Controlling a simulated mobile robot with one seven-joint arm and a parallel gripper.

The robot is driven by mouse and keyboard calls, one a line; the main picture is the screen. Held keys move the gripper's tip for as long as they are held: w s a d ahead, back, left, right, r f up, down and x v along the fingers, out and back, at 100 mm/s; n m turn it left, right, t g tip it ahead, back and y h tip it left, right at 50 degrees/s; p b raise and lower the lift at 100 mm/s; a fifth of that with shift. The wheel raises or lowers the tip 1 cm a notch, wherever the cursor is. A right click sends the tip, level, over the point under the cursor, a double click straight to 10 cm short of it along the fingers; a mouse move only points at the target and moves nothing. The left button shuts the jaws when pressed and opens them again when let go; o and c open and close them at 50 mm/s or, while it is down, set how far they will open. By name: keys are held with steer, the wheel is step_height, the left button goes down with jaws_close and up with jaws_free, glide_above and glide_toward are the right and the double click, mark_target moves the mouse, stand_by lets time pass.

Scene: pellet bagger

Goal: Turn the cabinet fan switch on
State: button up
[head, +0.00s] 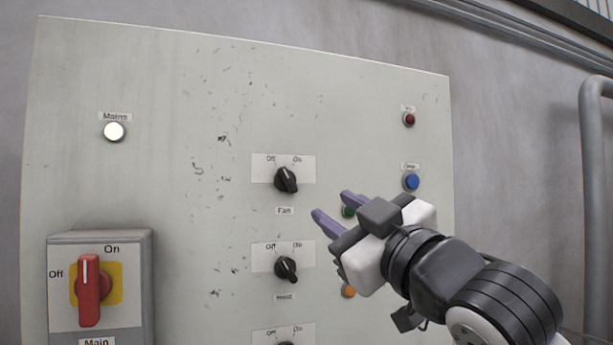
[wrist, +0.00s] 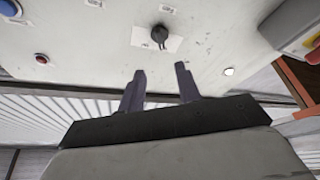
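The fan switch is a black rotary knob (head: 286,180) on a white plate marked Off and On, above the label "Fan". Its pointer looks turned to the upper left, towards Off. My gripper (head: 332,205) is to the right of the knob and a little lower in the head view, in front of the panel and not touching the knob. Its two purple fingers are apart with nothing between them. In the wrist view, which looks upside down, the fan knob (wrist: 158,36) shows beyond the open fingertips (wrist: 160,75), roughly centred between them.
Below sits a similar black knob (head: 286,268), with another partly cut off under it. A red main switch (head: 90,290) is at lower left, and a lit Mains lamp (head: 114,131) above it. Red (head: 409,119) and blue (head: 411,182) buttons are at right.

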mark_target(289, 179)
steer(key=p+x, duration=0.1)
steer(key=x, duration=0.2)
steer(key=p+x, duration=0.2)
steer(key=x, duration=0.2)
steer(key=p+x, duration=0.1)
steer(key=x, duration=0.3)
steer(key=shift+a+r+p, duration=0.15)
steer(key=shift+r+p, duration=0.15)
steer(key=shift+w+a, duration=0.3)
steer(key=shift+w, duration=0.3)
steer(key=shift+c, duration=0.4)
jaws_close()
